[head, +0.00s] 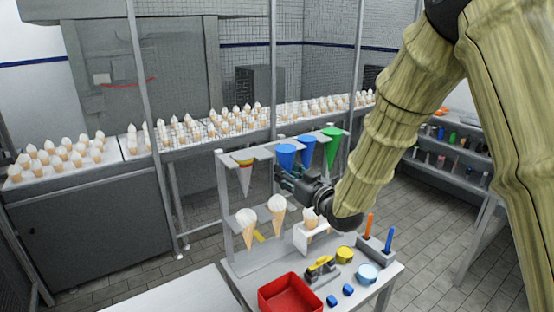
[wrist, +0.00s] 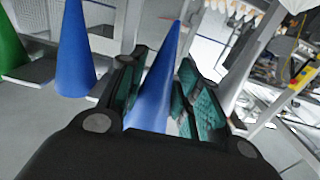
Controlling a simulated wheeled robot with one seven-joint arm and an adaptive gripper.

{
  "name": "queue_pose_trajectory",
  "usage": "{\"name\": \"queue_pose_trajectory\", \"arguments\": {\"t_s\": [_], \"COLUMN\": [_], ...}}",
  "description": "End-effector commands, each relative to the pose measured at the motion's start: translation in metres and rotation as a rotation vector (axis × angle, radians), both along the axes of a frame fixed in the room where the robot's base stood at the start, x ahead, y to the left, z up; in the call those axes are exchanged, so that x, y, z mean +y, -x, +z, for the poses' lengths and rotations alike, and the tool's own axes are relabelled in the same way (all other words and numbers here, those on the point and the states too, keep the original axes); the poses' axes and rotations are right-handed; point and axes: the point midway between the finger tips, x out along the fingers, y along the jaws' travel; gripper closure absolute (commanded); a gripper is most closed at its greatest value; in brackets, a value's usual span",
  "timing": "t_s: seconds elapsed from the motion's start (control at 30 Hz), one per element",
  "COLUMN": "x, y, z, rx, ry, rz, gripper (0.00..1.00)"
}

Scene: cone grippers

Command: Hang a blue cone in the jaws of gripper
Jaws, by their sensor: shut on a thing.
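My gripper (head: 289,181) is at the upper row of the grey rack (head: 224,205). Its green-padded fingers (wrist: 160,88) are shut on a blue cone (head: 286,157), which hangs point down at the rack's upper bar. In the wrist view this blue cone (wrist: 154,100) stands between the pads, its tip pointing up in the picture. A second blue cone (head: 307,148) hangs just right of it and shows left of the fingers in the wrist view (wrist: 73,55). I cannot tell whether the rack's jaws enclose the held cone's top.
A green cone (head: 333,146) hangs at the right, a striped cone (head: 244,175) at the left. Ice-cream cones (head: 277,213) stand below. A red bin (head: 290,294), blue blocks (head: 348,289), yellow roll (head: 345,254) and marker holder (head: 376,248) crowd the bench.

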Motion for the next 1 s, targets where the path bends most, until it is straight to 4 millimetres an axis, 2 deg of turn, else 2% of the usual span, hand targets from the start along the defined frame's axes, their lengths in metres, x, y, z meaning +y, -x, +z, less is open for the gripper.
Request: {"name": "queue_pose_trajectory", "arguments": {"t_s": [1.0], "x": [-0.022], "y": [0.031], "z": [0.000], "rx": [0.000], "ry": [0.000], "rz": [0.000], "gripper": [0.84]}}
